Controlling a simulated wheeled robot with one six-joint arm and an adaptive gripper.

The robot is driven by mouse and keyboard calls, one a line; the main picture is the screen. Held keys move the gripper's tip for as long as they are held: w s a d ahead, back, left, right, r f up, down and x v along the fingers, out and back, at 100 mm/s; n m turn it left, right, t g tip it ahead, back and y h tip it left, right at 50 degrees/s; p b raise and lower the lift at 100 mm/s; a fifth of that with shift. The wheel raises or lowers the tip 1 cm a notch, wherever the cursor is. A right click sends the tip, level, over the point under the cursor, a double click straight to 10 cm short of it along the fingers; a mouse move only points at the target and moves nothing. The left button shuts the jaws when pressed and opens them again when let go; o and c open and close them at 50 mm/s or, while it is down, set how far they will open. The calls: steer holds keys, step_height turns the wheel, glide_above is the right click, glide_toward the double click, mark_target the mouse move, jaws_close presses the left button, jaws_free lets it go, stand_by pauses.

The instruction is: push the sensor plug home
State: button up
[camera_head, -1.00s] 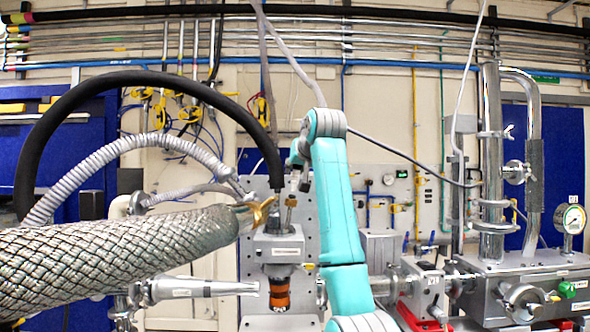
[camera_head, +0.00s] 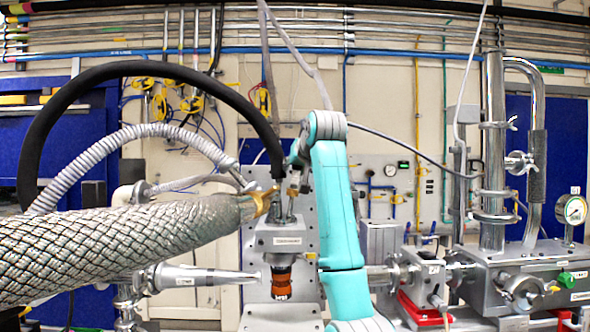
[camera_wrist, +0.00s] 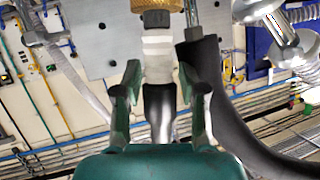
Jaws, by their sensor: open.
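My gripper (camera_wrist: 160,98) is open in the wrist view, one finger on each side of a pale, ribbed plug body (camera_wrist: 158,60). I cannot tell whether either finger touches it. A dark collar (camera_wrist: 156,19) and a knurled brass fitting (camera_wrist: 157,4) adjoin the plug at the top of that view. How deep the plug sits is not clear. In the head view my gripper (camera_head: 294,183) is small and partly hidden by my arm. It is just above a grey labelled housing (camera_head: 280,240) with an orange-brown part (camera_head: 281,277) below.
A black hose (camera_head: 120,68) arches down beside my gripper; it also shows close to the right finger in the wrist view (camera_wrist: 222,95). A thick braided hose (camera_head: 120,240) fills the left front. Metal piping (camera_head: 493,150) stands at right.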

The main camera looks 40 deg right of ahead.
steer(key=v, duration=1.2)
steer(key=shift+f, duration=0.1)
